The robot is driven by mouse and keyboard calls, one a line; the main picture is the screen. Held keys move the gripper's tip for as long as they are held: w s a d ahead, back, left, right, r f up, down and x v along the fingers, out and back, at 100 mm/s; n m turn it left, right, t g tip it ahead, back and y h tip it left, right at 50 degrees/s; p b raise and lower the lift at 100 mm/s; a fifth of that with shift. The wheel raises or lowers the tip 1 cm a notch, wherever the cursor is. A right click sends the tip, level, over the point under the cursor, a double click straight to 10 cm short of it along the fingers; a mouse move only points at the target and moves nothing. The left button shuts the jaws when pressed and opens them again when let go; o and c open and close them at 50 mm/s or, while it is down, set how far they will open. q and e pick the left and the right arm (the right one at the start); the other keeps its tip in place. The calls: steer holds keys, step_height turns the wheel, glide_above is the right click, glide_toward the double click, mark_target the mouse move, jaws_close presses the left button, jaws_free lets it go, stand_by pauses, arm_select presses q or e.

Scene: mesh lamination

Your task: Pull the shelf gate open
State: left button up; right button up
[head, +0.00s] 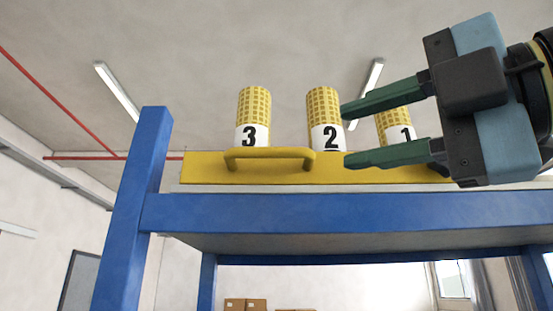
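The shelf gate is a yellow panel (350,174) along the front edge of the blue shelf's top. A yellow bar handle (268,154) stands out from its left half. My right gripper (345,136) comes in from the right with its two green fingers spread apart, one above the other, and nothing between them that it grips. Its fingertips are to the right of the handle, apart from it, and it hides the right part of the gate. My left gripper is not in view.
Yellow mesh rolls marked 3 (254,110), 2 (324,112) and 1 (396,128) stand behind the gate. A blue post (135,205) rises at the left, and a blue beam (340,215) runs below the gate. Cardboard boxes (245,304) show far below.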

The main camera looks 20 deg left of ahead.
mark_target(278, 149)
steer(key=shift+m+t+h, duration=0.3)
steer(key=shift+t, duration=0.3)
steer(key=p+x, duration=0.2)
steer(key=x, duration=0.2)
steer(key=p+x, duration=0.1)
steer(key=x, duration=0.3)
steer(key=r+p+x, duration=0.1)
steer(key=p+x, duration=0.1)
steer(key=x, duration=0.2)
steer(key=shift+s+p, duration=0.1)
steer(key=shift+p, duration=0.25)
steer(key=shift+w+a, duration=0.25)
steer(key=shift+a, duration=0.25)
jaws_close()
